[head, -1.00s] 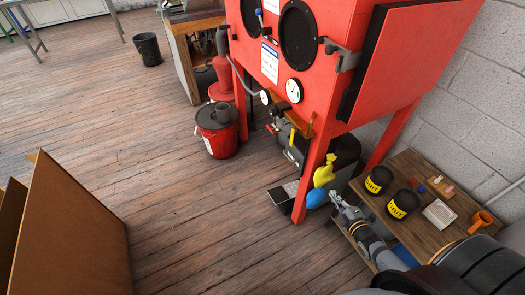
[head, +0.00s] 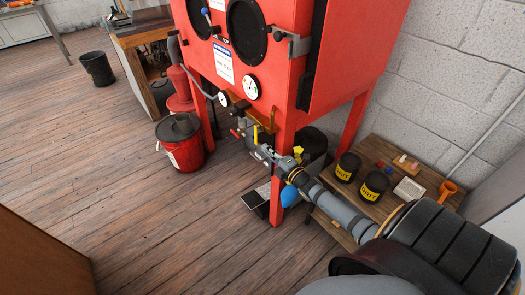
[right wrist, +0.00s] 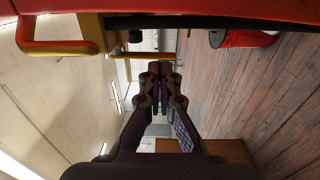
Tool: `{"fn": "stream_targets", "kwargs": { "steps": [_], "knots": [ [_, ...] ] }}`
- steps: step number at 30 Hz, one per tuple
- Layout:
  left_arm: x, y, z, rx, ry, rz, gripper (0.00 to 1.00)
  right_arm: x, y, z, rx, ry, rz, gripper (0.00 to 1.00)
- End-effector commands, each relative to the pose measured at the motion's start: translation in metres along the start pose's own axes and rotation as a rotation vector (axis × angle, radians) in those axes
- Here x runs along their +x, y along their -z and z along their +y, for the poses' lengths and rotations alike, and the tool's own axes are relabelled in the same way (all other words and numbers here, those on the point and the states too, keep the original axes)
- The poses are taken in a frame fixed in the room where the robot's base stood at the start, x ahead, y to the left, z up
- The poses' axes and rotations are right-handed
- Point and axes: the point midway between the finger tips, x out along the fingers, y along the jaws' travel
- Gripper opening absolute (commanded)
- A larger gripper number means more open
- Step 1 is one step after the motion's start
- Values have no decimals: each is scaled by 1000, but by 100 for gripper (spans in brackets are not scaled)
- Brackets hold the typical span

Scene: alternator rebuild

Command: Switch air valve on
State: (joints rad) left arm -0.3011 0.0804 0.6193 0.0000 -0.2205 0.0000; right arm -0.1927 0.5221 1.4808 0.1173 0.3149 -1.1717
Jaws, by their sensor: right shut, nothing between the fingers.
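The red blast cabinet (head: 285,110) carries a small pipe and valve group under its front edge. A slim yellow upright handle (head: 255,134) and a small red lever (head: 236,133) show there; I cannot tell for certain which is the air valve's or how it is set. My right gripper (head: 264,152) is shut and empty, just below and right of the yellow handle; contact cannot be told. In the right wrist view the closed fingertips (right wrist: 158,70) point toward a thin yellow bar (right wrist: 145,56). My left gripper is not in view.
A cabinet leg stands beside my right forearm, with a spray bottle (head: 288,196) partly hidden behind the arm. A wooden side table (head: 345,218) with black jars (head: 347,167) is at the right. A red bucket (head: 182,150) stands left of the cabinet. Floor in front is open.

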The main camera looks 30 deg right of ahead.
Motion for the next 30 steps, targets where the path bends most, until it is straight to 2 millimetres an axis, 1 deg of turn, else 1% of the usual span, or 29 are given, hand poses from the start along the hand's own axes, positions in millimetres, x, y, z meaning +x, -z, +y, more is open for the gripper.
{"fn": "stream_targets", "kwargs": {
  "steps": [1, 3, 6, 9, 20, 26, 30],
  "knots": [
    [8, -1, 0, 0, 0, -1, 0, 9, 0, -3, 0, -2, -1, 0],
    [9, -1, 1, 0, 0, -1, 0, 18, 0, -1, 0, -2, -1, 0],
    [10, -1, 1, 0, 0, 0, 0, 26, 0, -1, 1, 0, -2, 0],
    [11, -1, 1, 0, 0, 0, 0, 30, 0, 0, 2, 1, -1, 0],
    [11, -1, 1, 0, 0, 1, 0, 30, 0, -1, 1, -1, -1, 0],
    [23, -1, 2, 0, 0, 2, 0, 33, 0, -6, 2, -39, -2, 0],
    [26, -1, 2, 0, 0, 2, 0, 34, 0, -5, 1, -62, -1, 0]
  ]
}}
